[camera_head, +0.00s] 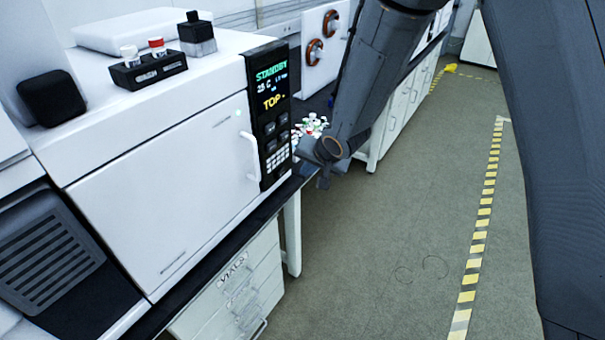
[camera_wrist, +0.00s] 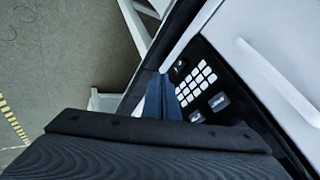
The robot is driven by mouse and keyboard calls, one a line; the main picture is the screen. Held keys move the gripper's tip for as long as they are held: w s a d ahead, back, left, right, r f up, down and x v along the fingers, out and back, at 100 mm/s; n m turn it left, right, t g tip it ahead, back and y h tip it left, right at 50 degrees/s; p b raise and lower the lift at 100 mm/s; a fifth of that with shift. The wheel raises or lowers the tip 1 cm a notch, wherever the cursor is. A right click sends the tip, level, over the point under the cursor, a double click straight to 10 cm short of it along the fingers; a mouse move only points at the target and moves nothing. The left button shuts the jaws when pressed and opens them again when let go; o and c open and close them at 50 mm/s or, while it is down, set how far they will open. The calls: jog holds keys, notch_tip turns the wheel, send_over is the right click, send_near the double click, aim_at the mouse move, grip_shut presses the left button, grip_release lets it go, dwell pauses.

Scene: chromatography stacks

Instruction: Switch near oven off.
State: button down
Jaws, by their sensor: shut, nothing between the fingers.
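The near oven is a white instrument with a large front door (camera_head: 160,190) and a white vertical handle (camera_head: 250,157). Its black control panel (camera_head: 252,90) shows green "STANDBY", a "25 C" reading and yellow "TOP". Dark buttons (camera_head: 270,128) and a white keypad (camera_head: 278,160) sit below the display. My gripper (camera_head: 324,180) is shut and empty, just right of the panel's lower end. In the wrist view the keypad (camera_wrist: 195,86) and dark buttons (camera_wrist: 218,101) are close beside my gripper's dark blue fingers (camera_wrist: 160,98). I cannot tell whether they touch the panel.
A black vial rack (camera_head: 148,72) and dark blocks stand on the oven top. Small vials or caps (camera_head: 308,128) lie on the bench beyond the panel. White drawers (camera_head: 235,285) are below. Grey floor with yellow-black tape (camera_head: 480,230) is clear at right.

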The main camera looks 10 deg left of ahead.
aim_at(281, 173)
jog(key=shift+s+d+r, duration=0.25)
jog(key=shift+s+r, duration=0.05)
jog(key=shift+r, duration=0.25)
jog(key=b, duration=0.4)
jog(key=shift+s+f, duration=0.15)
jog(key=shift+s+r+b, duration=0.2)
jog(key=shift+b, duration=0.5)
jog(key=w+a+f, duration=0.5)
jog(key=a+f, duration=0.2)
jog(key=f, duration=0.1)
jog(key=shift+w+a+b, duration=0.2)
jog(key=shift+a+b, duration=0.15)
